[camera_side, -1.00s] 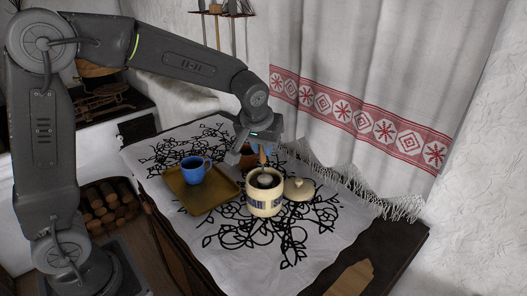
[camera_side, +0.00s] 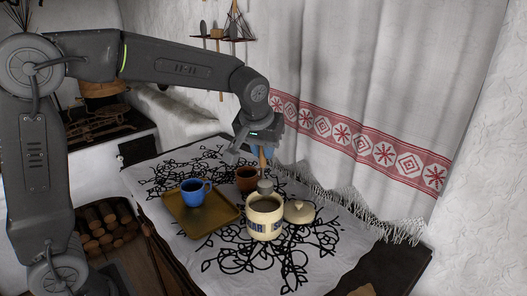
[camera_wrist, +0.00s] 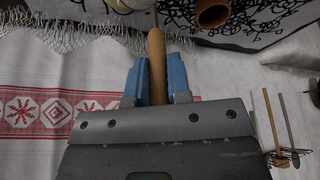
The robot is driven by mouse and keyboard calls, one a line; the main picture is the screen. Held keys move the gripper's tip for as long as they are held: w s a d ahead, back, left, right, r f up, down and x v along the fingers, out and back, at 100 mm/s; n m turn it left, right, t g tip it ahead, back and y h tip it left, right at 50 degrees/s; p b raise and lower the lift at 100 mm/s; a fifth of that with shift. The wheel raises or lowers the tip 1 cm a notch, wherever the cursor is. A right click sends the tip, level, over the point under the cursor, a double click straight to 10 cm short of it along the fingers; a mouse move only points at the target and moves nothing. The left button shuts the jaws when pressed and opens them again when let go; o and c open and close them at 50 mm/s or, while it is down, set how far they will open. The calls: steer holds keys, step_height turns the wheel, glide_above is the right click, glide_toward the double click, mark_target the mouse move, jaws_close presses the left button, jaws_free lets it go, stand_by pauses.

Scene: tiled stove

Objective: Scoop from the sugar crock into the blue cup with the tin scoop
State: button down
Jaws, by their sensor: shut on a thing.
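My gripper (camera_side: 259,150) is shut on the wooden handle of the tin scoop (camera_side: 265,187). The handle also shows between the blue fingers in the wrist view (camera_wrist: 157,65). The scoop hangs with its grey bowl low, at or just above the far rim of the sugar crock (camera_side: 264,222). I cannot see what the bowl holds. The crock is cream with a dark label band, upright and open. The blue cup (camera_side: 196,192) stands upright on the tray, left of the crock; its inside is too small to read.
The brown tray (camera_side: 208,228) lies left of the crock. A brown cup (camera_side: 246,179) stands behind, near the scoop; it also shows in the wrist view (camera_wrist: 212,13). The crock's lid (camera_side: 299,212) lies to its right. A curtain (camera_side: 375,140) hangs behind the table.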

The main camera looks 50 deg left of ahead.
steer(key=s+a+f+n+g+y, duration=0.1)
steer(key=s+a+n, duration=0.3)
steer(key=a, duration=0.8)
steer(key=s+a+f+n+g+y, duration=0.1)
steer(key=s+a+n, duration=0.1)
steer(key=s+a, duration=0.75)
steer(key=w+d+f+m+g+y, duration=0.3)
steer(key=w+f+g+y, duration=0.3)
steer(key=w+g+y, duration=0.2)
steer(key=shift+w+d, duration=0.35)
steer(key=shift+w, duration=0.5)
